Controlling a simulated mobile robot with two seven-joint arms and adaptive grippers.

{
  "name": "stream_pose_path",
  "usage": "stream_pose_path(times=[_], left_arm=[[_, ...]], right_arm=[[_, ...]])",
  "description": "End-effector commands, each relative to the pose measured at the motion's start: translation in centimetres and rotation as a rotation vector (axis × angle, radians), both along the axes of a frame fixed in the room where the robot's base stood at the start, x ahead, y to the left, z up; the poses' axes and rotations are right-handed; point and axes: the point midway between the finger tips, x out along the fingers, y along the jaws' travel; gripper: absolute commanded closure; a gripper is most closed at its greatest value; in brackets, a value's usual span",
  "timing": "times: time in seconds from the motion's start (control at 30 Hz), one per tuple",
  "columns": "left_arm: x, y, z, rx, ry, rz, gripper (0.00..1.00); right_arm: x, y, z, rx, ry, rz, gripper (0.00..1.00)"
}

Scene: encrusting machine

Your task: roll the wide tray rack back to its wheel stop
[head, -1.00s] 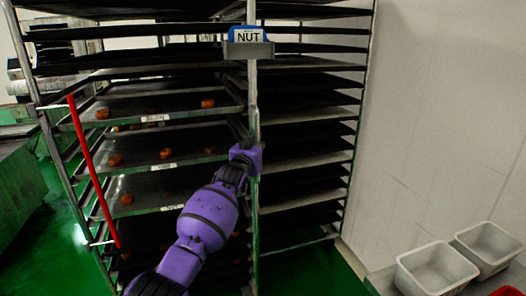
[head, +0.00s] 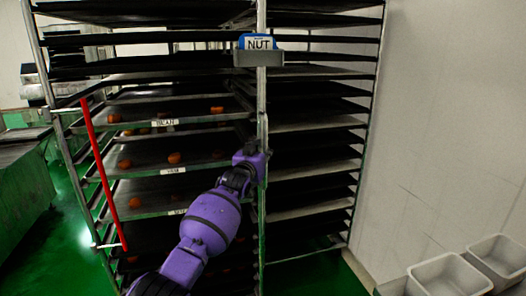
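The wide tray rack (head: 262,190) fills the middle of the head view, a tall metal frame with many dark trays and a NUT sign (head: 259,43) on its middle upright. Some left-hand trays hold orange-brown pieces. My purple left arm reaches up from the bottom, and its gripper (head: 258,158) is at the middle upright, touching it or very close. Its fingers are mostly hidden, so I cannot tell whether they are closed around the post. My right gripper is not in view. The rack's wheels and the wheel stop do not show.
A red bar (head: 104,178) slants across the rack's left side. A green machine or bench (head: 22,185) stands at the left. Grey bins (head: 450,275) are at the lower right, by a pale wall (head: 450,120). Green floor (head: 70,255) shows at left and below the rack.

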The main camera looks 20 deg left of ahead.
Motion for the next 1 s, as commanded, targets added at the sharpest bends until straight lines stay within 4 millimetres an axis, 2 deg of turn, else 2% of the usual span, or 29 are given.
stream_pose_path(times=[0.3, 0.47, 1.0], left_arm=[[0.0, -0.4, 0.2, -0.002, -0.005, -0.005, 0.68], [-1.0, -0.6, 0.3, -0.003, -0.007, -0.007, 0.68], [-10.2, -0.3, 0.1, -0.002, -0.001, 0.001, 0.68]], right_arm=[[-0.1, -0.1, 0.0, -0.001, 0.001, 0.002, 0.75], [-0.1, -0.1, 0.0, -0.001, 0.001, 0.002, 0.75], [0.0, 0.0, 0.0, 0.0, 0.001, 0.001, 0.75]])
